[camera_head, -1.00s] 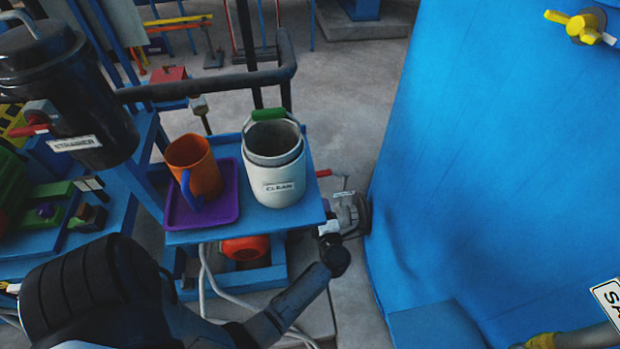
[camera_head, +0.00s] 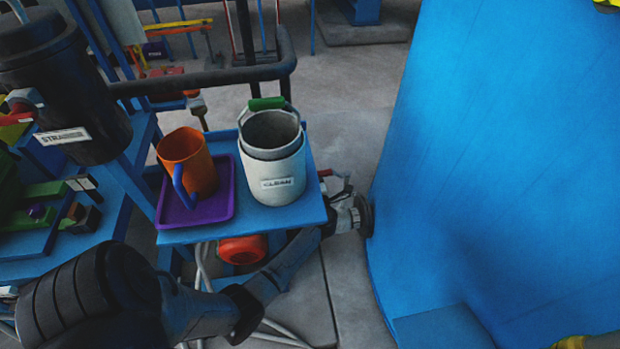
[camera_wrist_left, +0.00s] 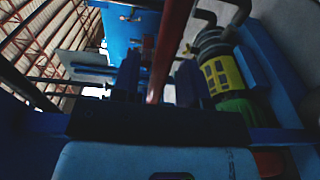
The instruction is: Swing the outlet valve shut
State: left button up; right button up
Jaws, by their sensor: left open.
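The outlet valve (camera_head: 345,212) is the grey metal fitting low on the blue vessel's left side, just right of the cart. A short red piece, apparently its handle (camera_head: 325,173), shows above it at the cart's edge. In the left wrist view my left gripper (camera_wrist_left: 158,82) is open. A long red bar (camera_wrist_left: 172,40), probably the handle, runs between its dark fingers; contact cannot be told. My right gripper is out of view.
The blue cart top (camera_head: 225,233) carries a white bucket (camera_head: 275,180) labelled CLEAN and an orange mug (camera_head: 186,160) on a purple tray (camera_head: 215,212). The large blue vessel (camera_head: 490,170) fills the right. A black strainer pot (camera_head: 70,90) stands at upper left.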

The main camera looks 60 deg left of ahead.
pick_arm(q)
jog(key=shift+w+a, duration=0.15)
jog(key=shift+a, duration=0.25)
grip_shut()
dwell(0.4)
